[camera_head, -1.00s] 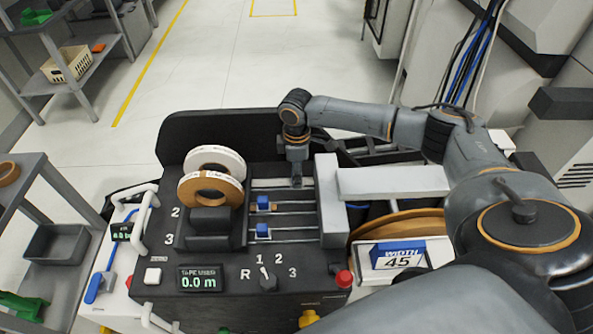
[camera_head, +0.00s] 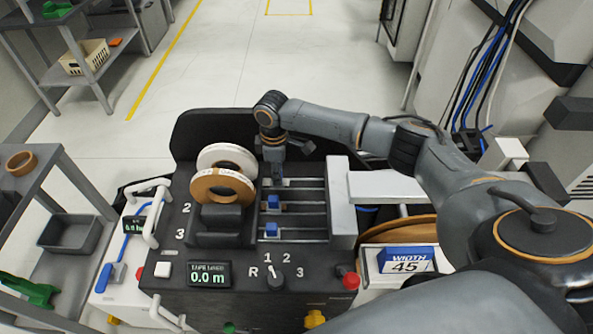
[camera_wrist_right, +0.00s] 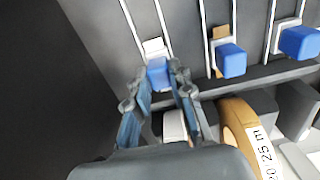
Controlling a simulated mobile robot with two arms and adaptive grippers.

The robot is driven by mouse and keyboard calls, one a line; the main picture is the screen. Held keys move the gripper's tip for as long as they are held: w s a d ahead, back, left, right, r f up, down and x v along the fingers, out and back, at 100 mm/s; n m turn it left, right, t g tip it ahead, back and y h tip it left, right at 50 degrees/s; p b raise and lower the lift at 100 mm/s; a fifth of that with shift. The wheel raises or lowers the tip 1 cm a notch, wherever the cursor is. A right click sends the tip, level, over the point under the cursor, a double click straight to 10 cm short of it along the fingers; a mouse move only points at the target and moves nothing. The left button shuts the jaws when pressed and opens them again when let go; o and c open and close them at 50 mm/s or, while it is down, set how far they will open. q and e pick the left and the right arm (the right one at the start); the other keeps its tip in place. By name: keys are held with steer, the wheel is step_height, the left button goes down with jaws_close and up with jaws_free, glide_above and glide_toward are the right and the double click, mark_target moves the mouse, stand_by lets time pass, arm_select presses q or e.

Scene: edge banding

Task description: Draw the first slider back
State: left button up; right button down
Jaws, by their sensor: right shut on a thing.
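The machine has three rails with blue sliders. My right gripper (camera_head: 277,180) reaches down at the farthest rail, close to the tape rolls. In the right wrist view its fingers (camera_wrist_right: 170,80) are shut on the first slider (camera_wrist_right: 158,72), a blue block at the lower end of its rail. In the head view the gripper mostly hides this slider. The second slider (camera_head: 273,202) also shows in the wrist view (camera_wrist_right: 231,60). The third slider (camera_head: 271,230) is on the nearest rail and shows in the wrist view (camera_wrist_right: 299,42). My left gripper is out of view.
A white tape roll (camera_head: 227,156) and a brown tape roll (camera_head: 223,187) stand left of the rails. A light grey block (camera_head: 341,205) closes the rails' right end. A dial (camera_head: 275,280), a display (camera_head: 209,275) and a red button (camera_head: 350,281) are in front.

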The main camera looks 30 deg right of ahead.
steer(key=shift+w+a, duration=0.25)
steer(key=shift+a, duration=0.2)
steer(key=c, duration=1.2)
jaws_free()
steer(key=shift+w+a, duration=0.1)
steer(key=shift+a, duration=0.05)
steer(key=shift+o, duration=0.2)
steer(key=shift+r, duration=0.2)
step_height(320, 180, up, 12)
steer(key=shift+f, duration=0.15)
steer(key=shift+f, duration=0.1)
